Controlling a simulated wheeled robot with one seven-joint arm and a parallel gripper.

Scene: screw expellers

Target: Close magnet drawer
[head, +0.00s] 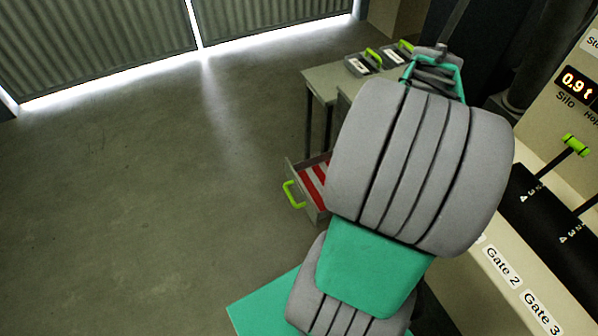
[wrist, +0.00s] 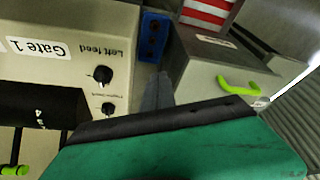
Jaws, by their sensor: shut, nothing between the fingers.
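An open drawer (head: 309,190) with a red and white striped inside and a green handle (head: 292,195) sticks out to the left of my arm in the head view. My arm hides its right end and most of the cabinet behind it. In the wrist view, a grey box-like unit (wrist: 200,77) with a green handle (wrist: 238,87) stands to the right of my gripper; I cannot tell whether it is the same drawer. My gripper (wrist: 158,92) is shut and empty, its fingers apart from that handle.
A control panel with a Gate 1 label (wrist: 38,52) and knobs (wrist: 103,75) is left of my gripper. A blue block (wrist: 153,37) and a red and white striped surface (wrist: 208,12) lie beyond. Small green-handled trays (head: 363,62) sit on a table. Open floor (head: 130,210) lies left.

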